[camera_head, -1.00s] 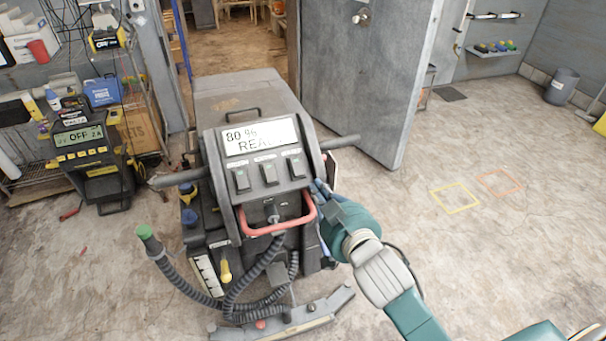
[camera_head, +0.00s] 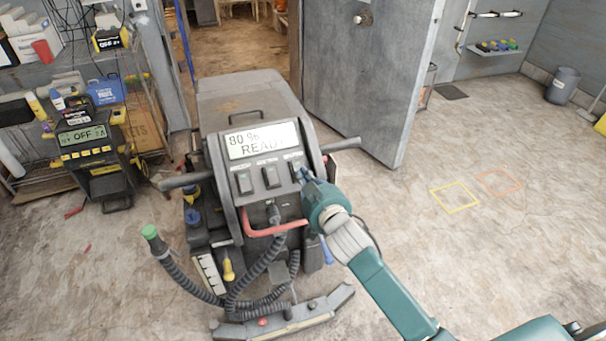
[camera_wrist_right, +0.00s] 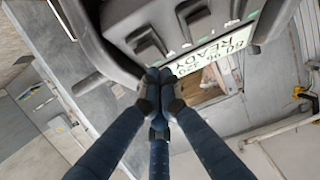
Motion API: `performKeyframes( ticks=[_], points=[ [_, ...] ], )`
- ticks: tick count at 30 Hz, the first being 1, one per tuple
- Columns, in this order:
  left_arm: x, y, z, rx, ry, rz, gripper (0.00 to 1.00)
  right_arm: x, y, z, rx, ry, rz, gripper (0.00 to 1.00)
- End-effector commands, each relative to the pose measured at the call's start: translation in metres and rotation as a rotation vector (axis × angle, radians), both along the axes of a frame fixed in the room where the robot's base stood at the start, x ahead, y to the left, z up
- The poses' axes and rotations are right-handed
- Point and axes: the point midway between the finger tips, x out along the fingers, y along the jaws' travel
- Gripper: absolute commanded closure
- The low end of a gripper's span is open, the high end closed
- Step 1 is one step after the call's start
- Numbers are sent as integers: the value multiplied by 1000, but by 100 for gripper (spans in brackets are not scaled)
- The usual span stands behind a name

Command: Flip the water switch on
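The floor machine's grey control panel (camera_head: 225,160) holds a row of three dark rocker switches: left (camera_head: 245,182), middle (camera_head: 270,176) and right (camera_head: 296,173). The labels above them are too blurred to read, so I cannot tell which is water. My right gripper (camera_head: 306,177) is beside the right switch and partly covers it. In the right wrist view its dark blue fingers (camera_wrist_right: 163,78) meet at the tips, with nothing seen between them, close to the panel face and a switch (camera_wrist_right: 149,45). Whether they touch it is unclear. My left gripper is out of view.
The machine's display (camera_head: 261,140) reads 80% READY. Handlebars (camera_head: 340,145) stick out on both sides, and a red bar (camera_head: 270,231) sits below the switches. A charger showing OFF (camera_head: 84,136) stands at left.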

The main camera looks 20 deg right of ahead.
Motion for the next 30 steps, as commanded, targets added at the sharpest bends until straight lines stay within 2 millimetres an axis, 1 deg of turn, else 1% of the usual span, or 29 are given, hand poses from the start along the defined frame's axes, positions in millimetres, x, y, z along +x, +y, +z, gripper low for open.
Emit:
performKeyframes(
  ticks=[3,6,18,20,22,26,29,30],
  points=[
    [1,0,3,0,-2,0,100,8,0,-9,1,-2,0,100],
    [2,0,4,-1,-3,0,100,10,0,-15,0,-2,0,100],
    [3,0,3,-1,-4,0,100,11,1,-18,0,-4,1,100],
    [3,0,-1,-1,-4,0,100,11,1,-20,2,-9,1,100],
    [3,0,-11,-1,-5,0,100,12,1,-26,4,-23,0,100],
    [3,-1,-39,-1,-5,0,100,13,2,-37,8,-71,1,100],
    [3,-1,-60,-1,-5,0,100,14,1,-41,8,-117,0,100],
    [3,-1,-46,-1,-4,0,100,14,1,-28,5,-114,2,100]
  ],
)
